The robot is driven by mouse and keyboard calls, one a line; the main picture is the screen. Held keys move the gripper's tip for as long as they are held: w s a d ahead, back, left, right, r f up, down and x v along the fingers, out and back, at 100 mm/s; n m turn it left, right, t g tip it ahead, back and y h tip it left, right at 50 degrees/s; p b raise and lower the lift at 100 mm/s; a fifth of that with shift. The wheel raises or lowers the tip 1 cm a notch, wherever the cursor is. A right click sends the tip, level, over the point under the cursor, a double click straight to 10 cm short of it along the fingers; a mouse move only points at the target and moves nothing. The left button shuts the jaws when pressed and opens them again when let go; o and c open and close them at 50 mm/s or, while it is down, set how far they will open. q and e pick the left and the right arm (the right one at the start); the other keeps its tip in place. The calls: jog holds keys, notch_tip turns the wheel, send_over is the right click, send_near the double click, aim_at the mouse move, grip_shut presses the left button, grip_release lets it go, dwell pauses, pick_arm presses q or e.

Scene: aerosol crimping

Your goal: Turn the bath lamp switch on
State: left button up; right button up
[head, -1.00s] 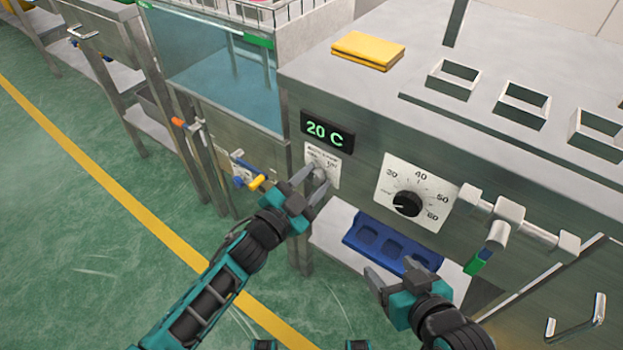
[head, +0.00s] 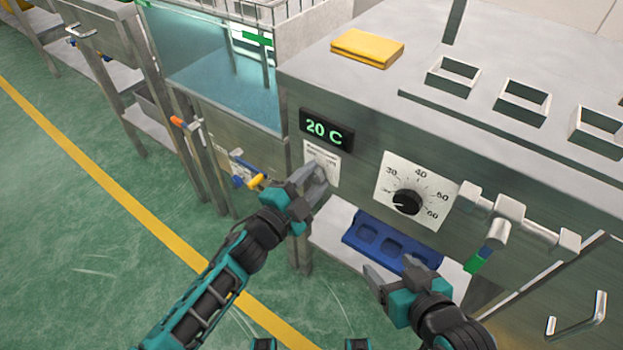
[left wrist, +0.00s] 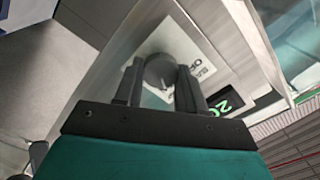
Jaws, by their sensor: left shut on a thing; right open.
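The bath lamp switch (left wrist: 158,72) is a round grey knob on a white label plate (head: 322,163) on the steel front, below the green "20 C" display (head: 327,130). My left gripper (head: 315,183) is at the plate, with its fingers on either side of the knob in the left wrist view (left wrist: 158,88), shut on it. In the head view the fingers mostly hide the knob. The water bath (head: 215,70) at the upper left looks lit, with a bright glow inside. My right gripper (head: 392,280) is open and empty in front of the blue tray.
A dial marked 30 to 60 (head: 407,202) is right of the switch. A blue tray (head: 392,247) lies on the lower shelf. A yellow cloth (head: 367,48) lies on top.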

pick_arm(q)
jog(key=o, duration=1.1)
jog(key=shift+c, duration=0.2)
jog(key=p+v, duration=0.2)
jog(key=v, duration=1.1)
